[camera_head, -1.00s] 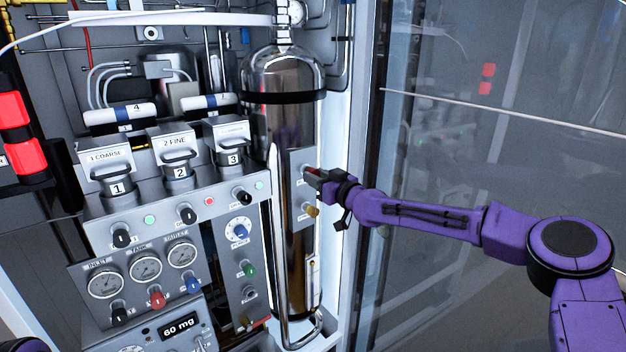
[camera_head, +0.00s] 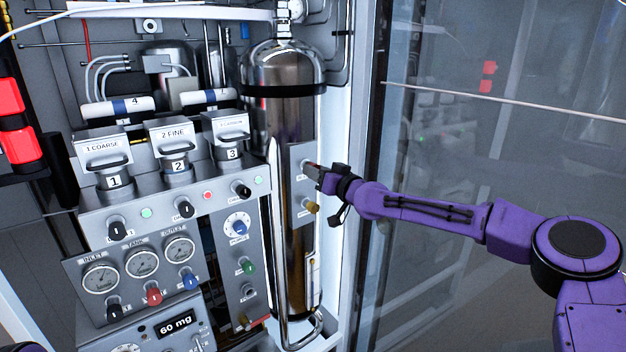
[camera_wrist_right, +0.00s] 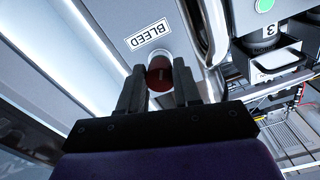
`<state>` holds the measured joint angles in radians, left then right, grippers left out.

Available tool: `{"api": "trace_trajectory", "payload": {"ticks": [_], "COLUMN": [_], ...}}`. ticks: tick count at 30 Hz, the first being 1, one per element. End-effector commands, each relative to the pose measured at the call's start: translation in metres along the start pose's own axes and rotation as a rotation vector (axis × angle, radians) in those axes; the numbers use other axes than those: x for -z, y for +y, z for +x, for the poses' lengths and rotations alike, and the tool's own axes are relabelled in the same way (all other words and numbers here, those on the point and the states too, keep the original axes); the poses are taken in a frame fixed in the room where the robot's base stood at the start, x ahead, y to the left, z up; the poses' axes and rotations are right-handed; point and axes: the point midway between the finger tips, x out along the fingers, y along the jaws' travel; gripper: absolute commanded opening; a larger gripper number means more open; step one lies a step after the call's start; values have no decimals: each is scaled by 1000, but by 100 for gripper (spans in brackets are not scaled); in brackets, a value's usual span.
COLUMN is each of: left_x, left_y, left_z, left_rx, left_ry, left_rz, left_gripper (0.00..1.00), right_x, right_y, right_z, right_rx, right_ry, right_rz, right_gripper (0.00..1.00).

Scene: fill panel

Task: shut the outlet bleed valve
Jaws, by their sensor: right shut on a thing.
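The bleed valve is a dark red knob (camera_wrist_right: 160,74) under a white label reading BLEED (camera_wrist_right: 148,34) in the right wrist view. My right gripper (camera_wrist_right: 159,86) has a finger on each side of the knob and is shut on it. In the head view the right gripper (camera_head: 316,170) reaches in from the right to the upper part of the small grey plate (camera_head: 299,188) in front of the steel cylinder, and mostly hides the red knob there. My left gripper is not in view.
A brass-coloured knob (camera_head: 310,206) sits just below my right gripper on the same plate. The tall steel cylinder (camera_head: 284,130) stands behind. Left are valve blocks, gauges (camera_head: 142,262) and several coloured knobs. A glass door (camera_head: 450,130) stands open at right, behind my arm.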

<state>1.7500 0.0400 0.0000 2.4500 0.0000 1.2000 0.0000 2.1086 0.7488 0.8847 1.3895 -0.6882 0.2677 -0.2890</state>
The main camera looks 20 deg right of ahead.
Motion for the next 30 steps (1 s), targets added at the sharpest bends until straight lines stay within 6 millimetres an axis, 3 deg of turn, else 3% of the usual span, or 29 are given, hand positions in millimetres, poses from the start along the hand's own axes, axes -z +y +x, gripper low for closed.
{"api": "trace_trajectory", "payload": {"ticks": [9, 30], "left_x": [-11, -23], "left_y": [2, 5], "left_z": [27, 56], "left_rx": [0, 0], "left_ry": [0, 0], "left_rz": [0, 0], "left_gripper": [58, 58], "right_x": [-4, -2], "right_y": [-1, -1], "right_z": [0, 0], "right_rx": [3, 1], "right_ry": [0, -1], "right_rz": [301, 967], "right_gripper": [2, 2]}}
